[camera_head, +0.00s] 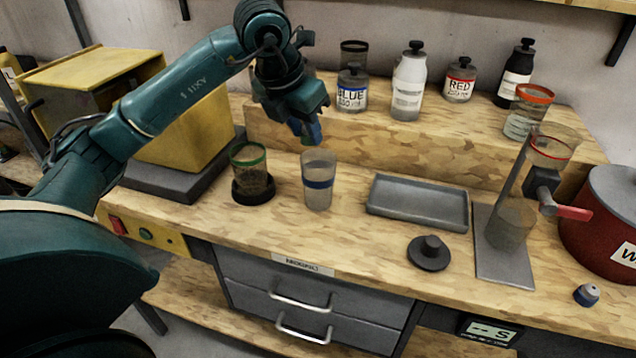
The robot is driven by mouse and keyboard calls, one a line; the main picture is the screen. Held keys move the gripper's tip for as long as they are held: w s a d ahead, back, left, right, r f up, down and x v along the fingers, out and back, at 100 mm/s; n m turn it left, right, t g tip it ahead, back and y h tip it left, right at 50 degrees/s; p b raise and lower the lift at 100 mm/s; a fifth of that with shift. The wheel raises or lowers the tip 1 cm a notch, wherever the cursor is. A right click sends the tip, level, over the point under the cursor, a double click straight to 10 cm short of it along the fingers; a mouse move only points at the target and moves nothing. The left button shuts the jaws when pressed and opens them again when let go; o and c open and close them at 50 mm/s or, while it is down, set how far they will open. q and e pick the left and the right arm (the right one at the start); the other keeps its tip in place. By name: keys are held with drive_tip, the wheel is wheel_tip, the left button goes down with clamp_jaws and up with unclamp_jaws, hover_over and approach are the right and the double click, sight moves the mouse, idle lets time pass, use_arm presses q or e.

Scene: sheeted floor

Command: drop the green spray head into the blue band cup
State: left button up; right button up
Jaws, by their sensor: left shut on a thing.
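The blue band cup (318,196) is a clear cup with a blue stripe, upright on the wooden bench. My left gripper (306,132) is above it and slightly to its left, pointing down. It is shut on a small piece (313,131) that looks blue and is mostly hidden by the fingers, apart from the cup's rim. I cannot make out a green spray head. My right gripper is not in view.
A green-rimmed cup (249,160) in a dark holder stands left of the blue band cup. A grey tray (416,215) and a black knobbed lid (429,259) lie to the right. Bottles, including a white one (409,85), stand on the raised shelf. A small blue-and-white cap (586,295) lies far right.

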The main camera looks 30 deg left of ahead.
use_arm(q)
drive_tip(key=o, duration=1.1)
drive_tip(key=shift+c, duration=0.2)
drive_tip(key=shift+r, duration=0.1)
drive_tip(key=v, duration=1.3)
drive_tip(key=shift+p, duration=0.35)
drive_tip(key=shift+s, duration=0.1)
